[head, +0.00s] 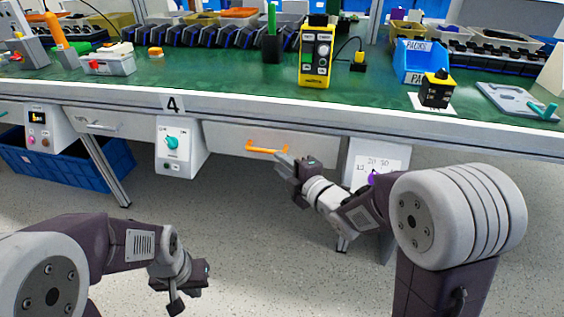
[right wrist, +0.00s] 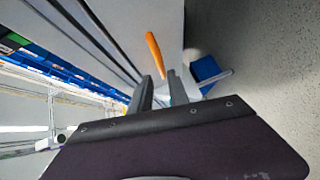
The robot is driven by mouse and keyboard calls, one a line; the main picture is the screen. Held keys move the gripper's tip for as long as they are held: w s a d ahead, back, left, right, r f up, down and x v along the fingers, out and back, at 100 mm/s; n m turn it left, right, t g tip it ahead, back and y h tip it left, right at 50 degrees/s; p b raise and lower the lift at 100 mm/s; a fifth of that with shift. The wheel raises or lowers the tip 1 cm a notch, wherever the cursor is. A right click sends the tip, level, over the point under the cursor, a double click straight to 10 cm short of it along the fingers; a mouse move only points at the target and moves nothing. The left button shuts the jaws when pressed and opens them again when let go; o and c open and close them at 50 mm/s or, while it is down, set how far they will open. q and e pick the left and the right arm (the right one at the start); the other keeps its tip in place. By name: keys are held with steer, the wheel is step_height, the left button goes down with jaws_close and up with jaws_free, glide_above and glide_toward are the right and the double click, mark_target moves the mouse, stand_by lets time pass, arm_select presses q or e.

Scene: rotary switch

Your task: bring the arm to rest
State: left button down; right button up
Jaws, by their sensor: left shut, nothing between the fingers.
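A rotary switch with a teal knob (head: 172,142) sits on a white box (head: 180,164) under the bench edge, left of the orange drawer handle. A second panel (head: 384,160) with a dial scale and a purple knob (head: 374,177) is partly hidden by my right arm. My right gripper (head: 282,164) is just below the orange drawer handle (head: 267,150). In the right wrist view, its fingers (right wrist: 160,76) are apart and empty, with the handle (right wrist: 155,54) beyond the tips. My left gripper (head: 184,297) is shut and empty, low over the floor.
The green bench (head: 215,78) holds a yellow device (head: 316,58), a blue parts bin (head: 408,66) and several black trays. A blue crate (head: 70,175) stands on the floor at left. The floor (head: 250,230) between my arms is clear.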

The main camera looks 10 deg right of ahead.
steer(key=shift+r, duration=0.1)
step_height(320, 180, up, 6)
steer(key=d+p, duration=0.2)
steer(key=p, duration=0.3)
steer(key=s+d+f+m+g+h+p, duration=0.2)
steer(key=s+d+f+m+h+p, duration=0.1)
steer(key=d+f+m+h, duration=0.3)
steer(key=s+d+f+m+g+h, duration=0.1)
steer(key=s+d+f+m+g, duration=0.1)
steer(key=s+f+m+g, duration=0.5)
steer(key=s+d+f+m+g, duration=0.2)
steer(key=s+f+m+g, duration=0.2)
steer(key=s+m, duration=0.6)
step_height(320, 180, up, 38)
steer(key=s+n+p, duration=0.1)
steer(key=s+p, duration=0.1)
steer(key=p, duration=3.6)
steer(key=shift+s, duration=0.35)
steer(key=shift+r, duration=0.1)
